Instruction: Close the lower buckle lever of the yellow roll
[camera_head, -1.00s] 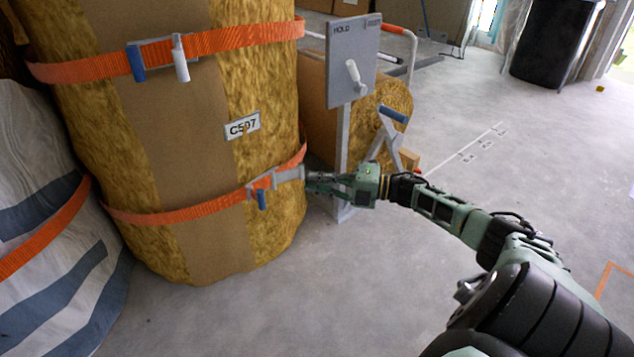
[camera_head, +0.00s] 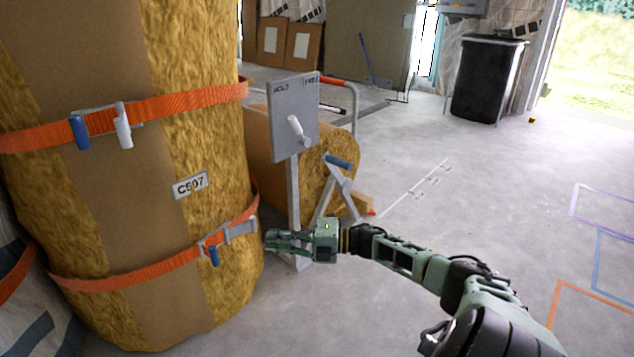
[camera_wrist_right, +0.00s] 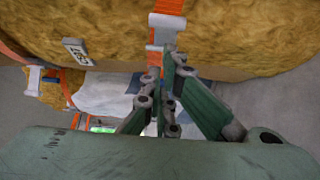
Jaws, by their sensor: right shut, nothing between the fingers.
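The yellow roll (camera_head: 215,135), banded in brown, stands upright at the left of the head view. Its lower orange strap (camera_head: 150,271) carries a grey buckle with a blue grip (camera_head: 214,256). The buckle's pale grey lever (camera_head: 241,229) points right along the strap. My right gripper (camera_head: 270,239) is shut and empty, just right of and slightly below the lever's end. In the right wrist view, the fingertips (camera_wrist_right: 170,68) are close below a pale grey buckle part (camera_wrist_right: 163,30) on the orange strap (camera_wrist_right: 168,6); contact is unclear. My left gripper is out of view.
The upper strap (camera_head: 190,101) has its own buckle with a white lever (camera_head: 123,126) and a blue grip. A grey panel (camera_head: 293,112) on a post stands behind my gripper, before another roll (camera_head: 335,170). The floor at right is open.

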